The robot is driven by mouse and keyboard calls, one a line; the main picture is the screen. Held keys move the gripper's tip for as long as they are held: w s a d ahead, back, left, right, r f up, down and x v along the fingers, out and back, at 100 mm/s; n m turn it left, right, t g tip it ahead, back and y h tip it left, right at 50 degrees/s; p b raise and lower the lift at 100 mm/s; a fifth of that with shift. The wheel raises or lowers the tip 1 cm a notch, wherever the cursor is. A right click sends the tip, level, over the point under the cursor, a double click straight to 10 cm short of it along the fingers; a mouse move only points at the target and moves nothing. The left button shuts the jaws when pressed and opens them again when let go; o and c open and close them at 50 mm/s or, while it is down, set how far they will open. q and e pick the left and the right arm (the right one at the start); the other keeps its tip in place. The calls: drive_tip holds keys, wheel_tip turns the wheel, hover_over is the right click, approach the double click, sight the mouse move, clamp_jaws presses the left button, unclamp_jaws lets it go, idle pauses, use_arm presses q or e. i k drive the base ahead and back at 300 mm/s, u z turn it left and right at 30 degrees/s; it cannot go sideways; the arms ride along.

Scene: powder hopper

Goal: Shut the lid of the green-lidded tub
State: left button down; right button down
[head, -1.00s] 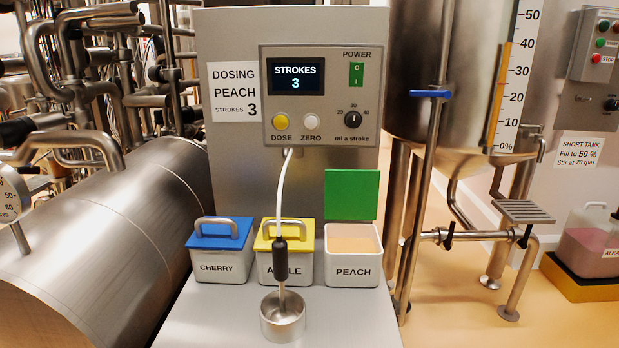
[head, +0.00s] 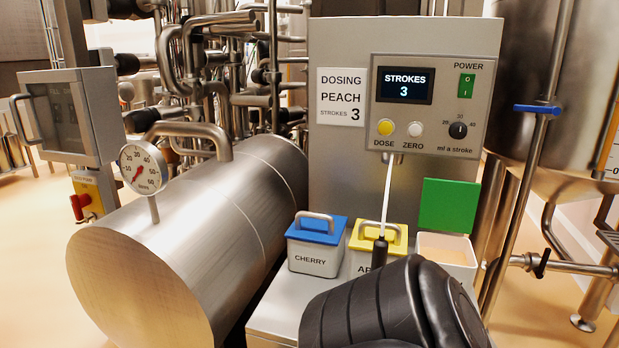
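The green lid (head: 448,206) stands upright at the back of the peach tub, so the tub is open. The white peach tub (head: 446,250) shows pale peach powder inside, and its front is hidden behind a black arm part of mine. That dark, ribbed arm part fills the lower right of the view in front of the tubs. Neither gripper's fingers show in the head view.
The blue-lidded cherry tub (head: 316,250) and the yellow-lidded tub (head: 366,243) stand to the left, both shut. A steel drum (head: 180,235) lies left of the bench.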

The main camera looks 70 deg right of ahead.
sight(447, 206)
drive_tip(key=u, duration=0.45)
drive_tip(key=k, duration=1.2)
drive_tip(key=z, duration=1.55)
